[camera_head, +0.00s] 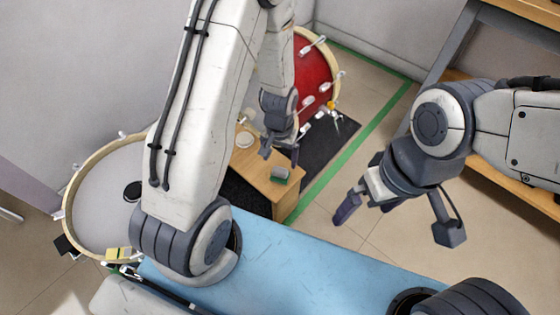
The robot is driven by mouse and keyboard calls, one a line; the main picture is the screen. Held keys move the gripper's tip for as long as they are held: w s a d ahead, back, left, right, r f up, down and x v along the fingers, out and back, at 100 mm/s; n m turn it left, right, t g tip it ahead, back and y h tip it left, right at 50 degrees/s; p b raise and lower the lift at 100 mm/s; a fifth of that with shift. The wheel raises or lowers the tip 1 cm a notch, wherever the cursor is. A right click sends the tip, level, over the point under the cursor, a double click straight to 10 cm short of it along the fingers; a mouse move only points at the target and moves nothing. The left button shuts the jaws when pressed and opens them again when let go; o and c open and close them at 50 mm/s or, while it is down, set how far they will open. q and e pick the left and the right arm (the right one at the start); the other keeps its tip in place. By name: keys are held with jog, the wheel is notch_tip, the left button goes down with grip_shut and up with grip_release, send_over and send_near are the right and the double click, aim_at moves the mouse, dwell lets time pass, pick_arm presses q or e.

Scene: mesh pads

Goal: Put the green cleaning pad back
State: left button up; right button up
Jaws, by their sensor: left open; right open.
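A small block with a dark grey top and a green edge, which looks like the green cleaning pad (280,174), lies on a small wooden stand (258,178) near its right edge. My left gripper (281,155) is open and empty, fingers pointing down, and appears over the stand close to the pad. Whether it touches the pad cannot be told. My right gripper (398,222) is open and empty, fingers spread wide, over the floor to the right of the stand.
A round pale item (245,139) sits at the stand's back. A red drum (313,70) stands behind, and a white-headed drum (105,205) at left with a small yellow item (118,253) at its rim. A wooden shelf (510,190) is at right.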

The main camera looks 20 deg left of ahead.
aim_at(280, 170)
pick_arm(q)
notch_tip(280, 170, up, 5)
jog(key=shift+f+p, duration=0.2)
jog(key=shift+p, duration=0.55)
notch_tip(280, 170, down, 12)
jog(key=b, duration=0.6)
jog(key=shift+b, duration=0.3)
jog(key=shift+r+p, duration=1.25)
jog(key=shift+r, duration=0.55)
